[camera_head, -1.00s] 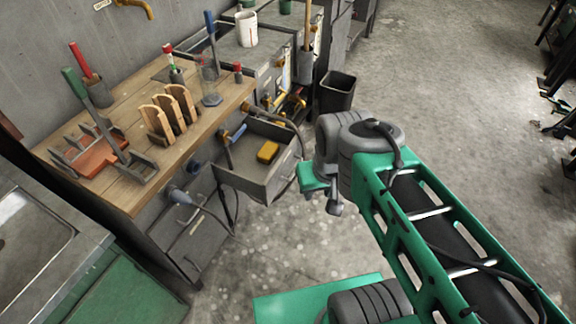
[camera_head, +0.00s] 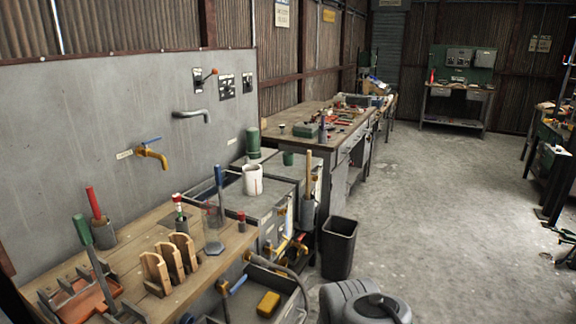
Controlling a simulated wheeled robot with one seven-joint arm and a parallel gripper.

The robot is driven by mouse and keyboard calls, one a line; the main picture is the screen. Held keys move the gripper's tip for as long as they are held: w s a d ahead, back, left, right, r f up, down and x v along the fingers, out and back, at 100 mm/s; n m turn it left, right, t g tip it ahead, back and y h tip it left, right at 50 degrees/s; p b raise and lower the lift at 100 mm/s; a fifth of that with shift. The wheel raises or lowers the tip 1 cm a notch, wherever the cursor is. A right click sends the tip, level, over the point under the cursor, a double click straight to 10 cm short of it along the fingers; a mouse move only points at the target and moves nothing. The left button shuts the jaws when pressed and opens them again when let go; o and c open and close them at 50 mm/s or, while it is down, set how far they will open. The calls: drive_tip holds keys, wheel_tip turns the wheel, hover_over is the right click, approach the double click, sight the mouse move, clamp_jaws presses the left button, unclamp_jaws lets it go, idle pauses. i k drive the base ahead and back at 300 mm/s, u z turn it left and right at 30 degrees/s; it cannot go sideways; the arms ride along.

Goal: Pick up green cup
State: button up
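A small green cup-like thing (camera_head: 288,158) stands on the grey cabinet top at the middle, behind a white cup (camera_head: 252,180). A taller dark green cylinder (camera_head: 253,142) stands behind them, to the left. I cannot tell for sure which green one is the cup. My gripper is out of view. Only a grey joint of my arm shows at the bottom edge, well in front of and below the cabinet.
A wooden bench (camera_head: 205,270) with wooden holders and tools is at lower left. An open drawer (camera_head: 290,297) holds a yellow block (camera_head: 268,304). A black bin (camera_head: 338,248) stands on the floor. A cluttered workbench (camera_head: 305,113) is behind.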

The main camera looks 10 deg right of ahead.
sight(288, 159)
drive_tip(key=z, duration=0.5)
drive_tip(key=k, duration=1.15)
drive_tip(key=z, duration=0.85)
drive_tip(key=i, duration=3)
drive_tip(key=u, duration=0.5)
drive_tip(key=i, duration=1.05)
drive_tip(key=u, duration=1.7)
drive_tip(key=i, duration=0.9)
drive_tip(key=u, duration=1.05)
drive_tip(key=i, duration=0.65)
drive_tip(key=u, duration=0.05)
